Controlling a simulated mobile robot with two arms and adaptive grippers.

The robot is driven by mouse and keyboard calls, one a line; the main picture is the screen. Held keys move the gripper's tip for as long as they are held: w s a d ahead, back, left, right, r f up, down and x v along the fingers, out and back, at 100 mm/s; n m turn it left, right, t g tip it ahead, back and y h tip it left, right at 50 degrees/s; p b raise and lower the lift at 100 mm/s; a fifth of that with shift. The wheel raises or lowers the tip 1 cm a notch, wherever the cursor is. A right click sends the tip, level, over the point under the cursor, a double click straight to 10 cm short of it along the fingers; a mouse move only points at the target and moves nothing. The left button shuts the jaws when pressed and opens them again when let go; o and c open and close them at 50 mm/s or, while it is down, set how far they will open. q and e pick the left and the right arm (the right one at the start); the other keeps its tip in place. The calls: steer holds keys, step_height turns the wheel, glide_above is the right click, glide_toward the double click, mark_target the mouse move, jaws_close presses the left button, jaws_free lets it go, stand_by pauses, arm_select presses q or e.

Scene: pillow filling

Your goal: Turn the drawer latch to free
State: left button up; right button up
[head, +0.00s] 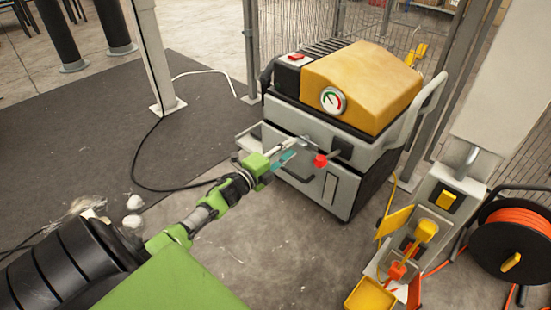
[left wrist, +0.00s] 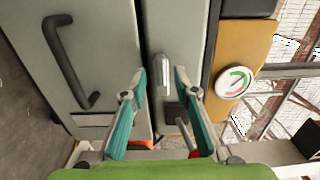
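The machine cabinet (head: 345,190) is grey with a yellow top. A small silver latch handle (left wrist: 161,75) sits on its narrow drawer front in the left wrist view. My left gripper (head: 289,150) is at the cabinet front; in the left wrist view its two teal fingers (left wrist: 160,75) are spread, one on each side of the latch, with gaps visible. Whether the fingertips reach its depth is unclear. A red knob (head: 320,160) on a short rod stands just right of the gripper in the head view. The right gripper is not in view.
A black bar handle (left wrist: 68,62) is on the lower panel. A round gauge (head: 333,100) sits on the yellow cover. A yellow-and-grey stand (head: 435,205) and an orange cable reel (head: 515,238) are at the right. Floor left of the cabinet is mostly clear, with a black cable.

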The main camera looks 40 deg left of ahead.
arm_select(q)
steer(key=s, duration=0.7)
steer(key=shift+a, duration=0.3)
